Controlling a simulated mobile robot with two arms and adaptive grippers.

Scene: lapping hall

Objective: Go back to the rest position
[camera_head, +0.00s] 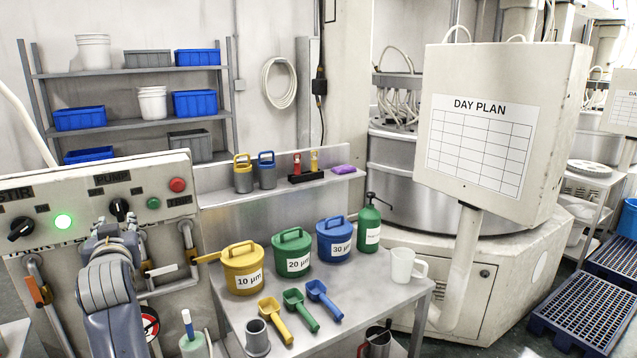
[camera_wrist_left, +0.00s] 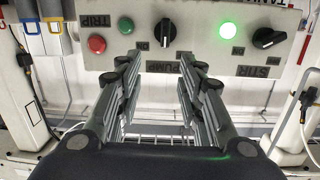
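My left gripper (camera_head: 113,232) is in front of the control panel (camera_head: 80,195) at the left of the head view. In the left wrist view its two fingers (camera_wrist_left: 159,70) stand apart with nothing between them. The panel's black pump knob (camera_head: 119,209) lies just beyond the fingertips, and it also shows in the wrist view (camera_wrist_left: 166,32). I cannot tell whether a fingertip touches it. The green light (camera_head: 63,221) beside the stir knob (camera_head: 20,228) is lit. My right gripper is not in view.
The bench (camera_head: 370,303) to the right holds yellow, green and blue tubs, three scoops, a green pump bottle (camera_head: 369,228) and a white jug (camera_head: 403,265). Valve handles (camera_head: 38,291) stick out below the panel. A day plan box (camera_head: 490,130) stands at the right.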

